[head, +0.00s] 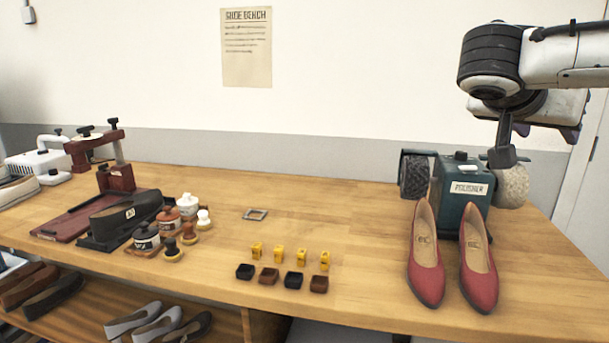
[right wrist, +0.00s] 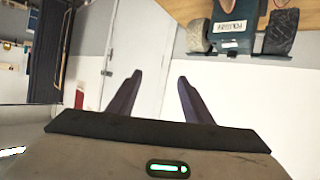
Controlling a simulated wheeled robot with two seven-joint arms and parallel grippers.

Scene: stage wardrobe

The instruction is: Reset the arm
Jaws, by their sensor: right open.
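My right arm comes in from the upper right in the head view. Its gripper (head: 508,150) hangs above and behind the right end of the bench, near the polisher. In the right wrist view the two fingers of my right gripper (right wrist: 158,95) stand apart with nothing between them. The jaws are open and empty. My left gripper is in neither view.
The wooden bench (head: 350,235) holds a teal polisher (head: 462,190), red pumps (head: 425,255), small yellow pieces (head: 280,253), dark little trays (head: 270,275), a metal frame (head: 255,214), bottles and a dark shoe on the left. Its middle back is clear. A door (right wrist: 118,65) stands beyond.

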